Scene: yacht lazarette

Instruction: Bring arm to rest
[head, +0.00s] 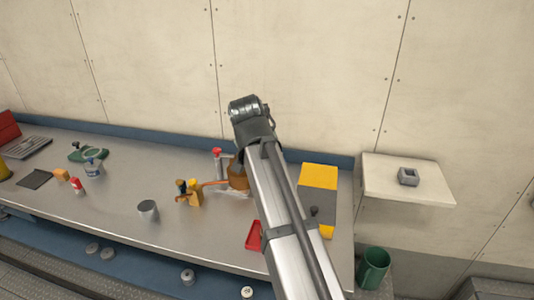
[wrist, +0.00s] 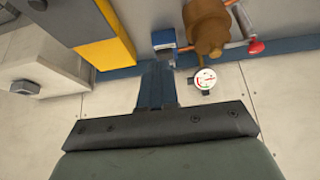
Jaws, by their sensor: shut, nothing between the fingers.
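My gripper (wrist: 157,68) shows in the wrist view as two dark blue fingers closed together with nothing between them. A brown rounded valve body (wrist: 207,28) on a copper pipe lies just beyond the fingertips, to the right. A blue-and-grey piece (wrist: 163,40) is close to the tips; I cannot tell if they touch. In the head view my arm reaches up from the lower right over the bench, bent at its top joint. My fingers cannot be made out there. The brown valve body (head: 238,178) stands just left of the arm.
The metal bench (head: 120,220) carries a grey cup (head: 148,210), a red-capped bottle (head: 78,186), yellow blocks (head: 190,193) and a red tray (head: 254,236). A yellow-and-grey panel (head: 318,178), a pale shelf (head: 405,178) and a green bin (head: 373,267) are to the right. A round gauge (wrist: 204,79) is near my fingers.

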